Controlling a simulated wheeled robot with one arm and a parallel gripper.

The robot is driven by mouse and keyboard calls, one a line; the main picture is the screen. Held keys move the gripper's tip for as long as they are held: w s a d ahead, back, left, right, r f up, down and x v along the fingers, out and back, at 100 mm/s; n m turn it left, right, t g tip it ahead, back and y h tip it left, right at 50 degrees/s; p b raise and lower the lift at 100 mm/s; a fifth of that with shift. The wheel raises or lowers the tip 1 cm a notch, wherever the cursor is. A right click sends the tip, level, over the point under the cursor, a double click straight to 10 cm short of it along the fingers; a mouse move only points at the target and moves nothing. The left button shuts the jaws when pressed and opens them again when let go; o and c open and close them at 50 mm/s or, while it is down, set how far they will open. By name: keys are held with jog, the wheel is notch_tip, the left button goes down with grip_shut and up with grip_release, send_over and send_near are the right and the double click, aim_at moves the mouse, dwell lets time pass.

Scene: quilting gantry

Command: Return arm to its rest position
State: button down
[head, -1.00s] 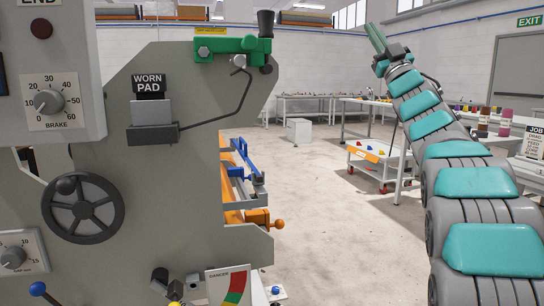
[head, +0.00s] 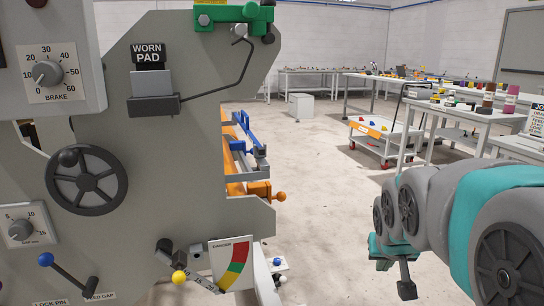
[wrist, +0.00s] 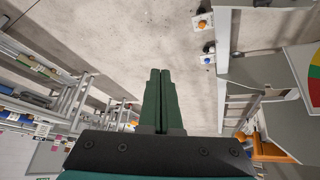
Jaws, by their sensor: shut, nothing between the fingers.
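My arm shows at the right of the head view, grey with teal covers, folded low with its end bent down. My gripper (head: 383,264) is at the end of it, over the open floor to the right of the grey machine. In the wrist view my gripper (wrist: 161,73) has its two green fingers together, with nothing between them. The fingers touch nothing that I can see; below them is bare concrete floor.
The grey machine (head: 190,150) with a handwheel (head: 87,181) and levers fills the left. An orange-handled part (head: 262,190) juts from its right side. A white cart (head: 375,144) and tables (head: 450,112) stand behind my arm. The middle floor (head: 325,200) is clear.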

jog(key=s+a+f+g, duration=0.2)
jog(key=s+f, duration=0.1)
jog(key=s, duration=0.5)
jog(key=s+a+f+n+g+y, duration=0.1)
jog(key=s+a+f+g, duration=0.2)
jog(key=s, duration=0.6)
jog(key=s+a+f+n+g+y, duration=0.1)
jog(key=s+f, duration=0.3)
jog(key=s, duration=0.5)
jog(key=shift+s+a+f+g, duration=0.2)
jog(key=shift+s+a+g, duration=0.05)
jog(key=shift+a+g, duration=0.65)
